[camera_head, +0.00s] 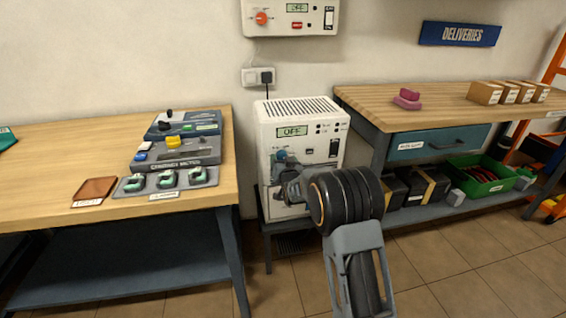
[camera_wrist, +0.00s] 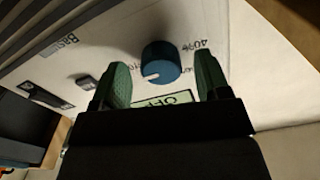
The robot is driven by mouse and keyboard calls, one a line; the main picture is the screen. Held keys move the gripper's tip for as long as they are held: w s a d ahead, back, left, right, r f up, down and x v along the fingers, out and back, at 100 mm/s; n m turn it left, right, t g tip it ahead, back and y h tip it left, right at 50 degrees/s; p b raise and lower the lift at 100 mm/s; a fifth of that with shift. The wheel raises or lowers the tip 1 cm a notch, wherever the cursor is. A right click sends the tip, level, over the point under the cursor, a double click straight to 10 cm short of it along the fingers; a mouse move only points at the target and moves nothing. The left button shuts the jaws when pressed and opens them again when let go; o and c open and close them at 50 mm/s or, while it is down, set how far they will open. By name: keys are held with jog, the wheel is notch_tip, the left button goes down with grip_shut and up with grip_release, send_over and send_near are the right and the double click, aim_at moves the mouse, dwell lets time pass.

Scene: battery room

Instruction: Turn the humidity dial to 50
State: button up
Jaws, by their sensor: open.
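The humidity dial (camera_wrist: 160,62) is a round blue knob with a white pointer mark on the front of a white unit (camera_head: 305,112). In the wrist view the pointer faces the lower left, and a "40%" label (camera_wrist: 194,46) is printed beside the dial. In the head view the dial (camera_head: 280,156) shows just above my gripper (camera_head: 288,178), partly hidden. My gripper (camera_wrist: 161,66) is open, its two green fingers on either side of the dial with gaps visible. Contact cannot be told. The unit's display (camera_head: 292,131) reads OFF.
A second white unit (camera_head: 290,16) with an orange dial hangs on the wall above a socket (camera_head: 258,77). A wooden table (camera_head: 60,150) with devices stands left, and a workbench (camera_head: 440,97) stands right. Bare tiled floor (camera_head: 450,270) lies at the lower right.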

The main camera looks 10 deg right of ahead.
jog(key=shift+w, duration=0.1)
jog(key=c, duration=0.9)
